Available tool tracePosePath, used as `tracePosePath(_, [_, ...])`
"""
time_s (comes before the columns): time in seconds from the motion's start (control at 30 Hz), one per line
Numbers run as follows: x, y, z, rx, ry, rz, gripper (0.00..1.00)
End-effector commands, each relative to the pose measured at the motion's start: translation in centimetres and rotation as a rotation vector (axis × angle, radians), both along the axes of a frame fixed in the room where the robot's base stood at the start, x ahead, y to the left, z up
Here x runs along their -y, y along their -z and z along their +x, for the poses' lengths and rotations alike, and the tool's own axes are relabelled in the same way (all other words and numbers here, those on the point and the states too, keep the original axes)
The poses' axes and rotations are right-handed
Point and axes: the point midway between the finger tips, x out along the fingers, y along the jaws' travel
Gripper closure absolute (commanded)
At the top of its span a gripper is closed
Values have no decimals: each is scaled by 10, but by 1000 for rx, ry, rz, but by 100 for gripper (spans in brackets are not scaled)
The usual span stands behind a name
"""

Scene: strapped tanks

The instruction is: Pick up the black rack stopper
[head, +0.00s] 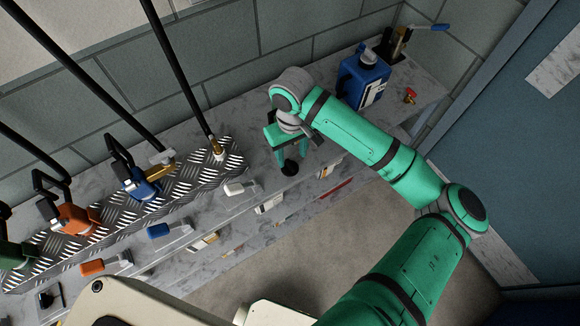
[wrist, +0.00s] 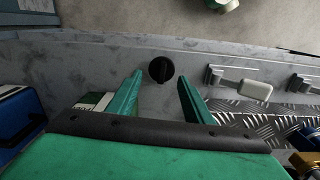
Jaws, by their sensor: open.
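The black rack stopper (head: 290,168) is a small round black knob on the grey marbled shelf, just below my gripper in the head view. In the wrist view the stopper (wrist: 161,70) lies beyond my fingertips, between their lines and a little nearer the left finger. My gripper (head: 292,158) is green and points down at the shelf. In the wrist view my gripper (wrist: 161,85) is open, with nothing between its fingers. I cannot tell the exact height of the fingertips above the stopper.
A white-handled lever (head: 238,188) sits left of my gripper on the shelf. A blue bottle (head: 363,80) stands at the back right, with a small red valve (head: 410,96) beside it. A diamond-plate strip (head: 190,172) carries several coloured valves and black pipes. Open floor (head: 330,240) lies in front.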

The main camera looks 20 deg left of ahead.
Motion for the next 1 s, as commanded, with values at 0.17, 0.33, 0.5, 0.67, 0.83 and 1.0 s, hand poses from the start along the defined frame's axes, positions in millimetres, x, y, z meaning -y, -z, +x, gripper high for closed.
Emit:
tracePosePath(0.17, [0, 20, 0, 0, 2, 1, 54])
tracePosePath(0.33, [0, 29, -1, 0, 1, 1, 54])
tracePosePath(0.5, [-1, 53, -4, 1, 0, 1, 54])
tracePosePath(0.67, [-1, 71, -4, 1, 1, 1, 54])
tracePosePath(0.83, [-2, 76, -3, 2, 0, 4, 54])
tracePosePath(1.0, [-2, 75, -3, 1, 0, 3, 61])
